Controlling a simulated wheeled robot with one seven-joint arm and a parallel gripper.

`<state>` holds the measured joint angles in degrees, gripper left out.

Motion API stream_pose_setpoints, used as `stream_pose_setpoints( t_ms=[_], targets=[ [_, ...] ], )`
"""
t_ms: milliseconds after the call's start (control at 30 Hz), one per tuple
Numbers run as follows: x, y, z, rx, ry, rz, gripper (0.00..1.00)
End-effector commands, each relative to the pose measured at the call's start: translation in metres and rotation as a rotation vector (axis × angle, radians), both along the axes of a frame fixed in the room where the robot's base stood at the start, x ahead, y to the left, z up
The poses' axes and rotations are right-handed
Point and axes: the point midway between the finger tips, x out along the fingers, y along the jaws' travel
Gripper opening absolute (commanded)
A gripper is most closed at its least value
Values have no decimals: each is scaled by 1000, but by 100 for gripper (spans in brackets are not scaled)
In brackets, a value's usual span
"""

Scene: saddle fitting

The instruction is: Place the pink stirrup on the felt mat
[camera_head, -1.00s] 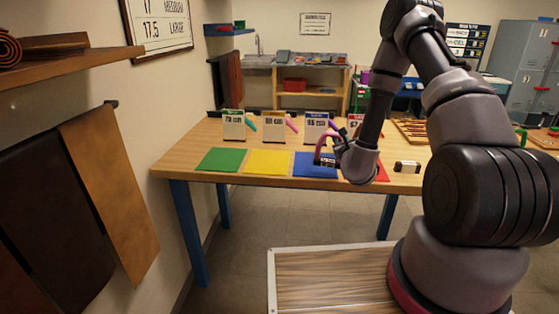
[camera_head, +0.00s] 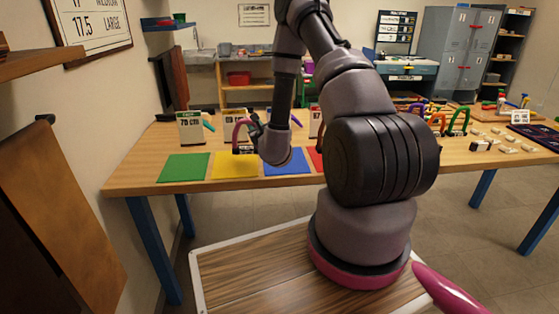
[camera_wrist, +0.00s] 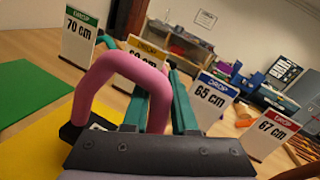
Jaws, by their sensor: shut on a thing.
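The pink stirrup (camera_head: 238,132) is an arch with a dark, labelled foot. In the wrist view, the pink stirrup (camera_wrist: 104,68) stands upright, one leg between the teal fingers of my gripper (camera_wrist: 158,88). In the head view my gripper (camera_head: 252,138) is shut on it, over or just behind the yellow square (camera_head: 235,167). Its height above the table is hard to tell. A dark navy mat (camera_head: 545,142) with a white card lies at the far right of the table; I cannot tell if it is the felt mat.
Green (camera_head: 184,168), blue (camera_head: 288,163) and red squares line the table's front edge. Drop cards stand behind them, including the 70 cm card (camera_head: 190,128) with a teal stirrup beside it. Coloured stirrups (camera_head: 459,121) and small blocks (camera_head: 481,145) occupy the table's right part.

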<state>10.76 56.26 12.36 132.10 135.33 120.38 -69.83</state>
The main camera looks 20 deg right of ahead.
Motion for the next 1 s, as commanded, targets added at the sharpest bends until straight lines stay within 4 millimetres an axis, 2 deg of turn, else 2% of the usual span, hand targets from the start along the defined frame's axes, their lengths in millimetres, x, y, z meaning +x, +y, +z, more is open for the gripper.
stream_pose_setpoints(
  t_ms=[267,600,700,767,1000],
  targets=[
    [14,-47,19,-15,-8,-11,0],
    [22,-130,48,-45,6,-43,0],
    [21,-145,52,-50,13,-49,0],
    [21,-149,49,-51,17,-50,0],
    [21,-152,8,-50,21,-51,0]
  ],
)
